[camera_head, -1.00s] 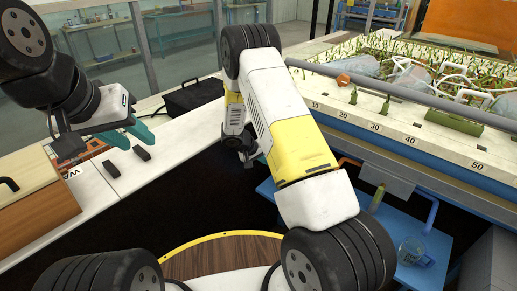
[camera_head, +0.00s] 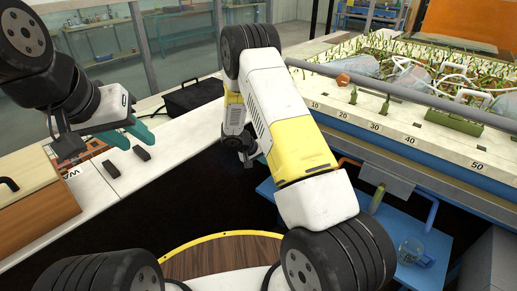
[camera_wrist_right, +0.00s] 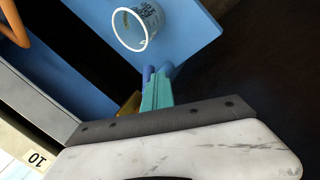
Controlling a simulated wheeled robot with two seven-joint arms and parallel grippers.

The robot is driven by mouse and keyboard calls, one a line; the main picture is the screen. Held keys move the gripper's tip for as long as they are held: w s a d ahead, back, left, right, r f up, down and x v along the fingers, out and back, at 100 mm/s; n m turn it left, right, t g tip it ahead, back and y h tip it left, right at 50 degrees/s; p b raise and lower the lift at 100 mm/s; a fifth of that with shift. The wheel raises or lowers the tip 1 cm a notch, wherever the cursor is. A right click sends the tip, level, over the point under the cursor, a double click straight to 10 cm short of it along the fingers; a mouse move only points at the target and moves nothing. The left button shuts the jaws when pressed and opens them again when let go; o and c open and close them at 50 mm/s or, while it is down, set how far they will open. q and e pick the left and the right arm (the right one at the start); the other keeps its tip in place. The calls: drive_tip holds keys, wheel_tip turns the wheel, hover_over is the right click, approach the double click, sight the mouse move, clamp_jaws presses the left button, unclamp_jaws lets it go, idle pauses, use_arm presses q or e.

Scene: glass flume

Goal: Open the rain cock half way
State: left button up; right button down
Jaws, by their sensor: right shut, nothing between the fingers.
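Below the flume's front edge, an orange bent pipe (camera_head: 349,161), an olive-green handle (camera_head: 377,199) and a blue bent pipe (camera_head: 432,213) stick out near a grey box. I cannot tell which of them is the rain cock. In the right wrist view the orange pipe (camera_wrist_right: 14,24) shows at top left. My right gripper (camera_wrist_right: 156,72) is shut and empty; a yellow-olive piece (camera_wrist_right: 129,104) shows close beside its fingers, contact unclear. In the head view my own right arm mostly hides that gripper. My left gripper (camera_head: 128,135) hangs over the white bench, its teal fingers apart.
The flume's numbered white ledge (camera_head: 395,127) runs above. A black case (camera_head: 192,97) and a wooden box (camera_head: 35,208) rest on the left bench.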

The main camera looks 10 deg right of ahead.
drive_tip(key=shift+w, duration=0.1)
idle(0.3)
drive_tip(key=shift+w+a+r, duration=0.1)
drive_tip(key=shift+w+a, duration=0.45)
drive_tip(key=shift+a, duration=0.05)
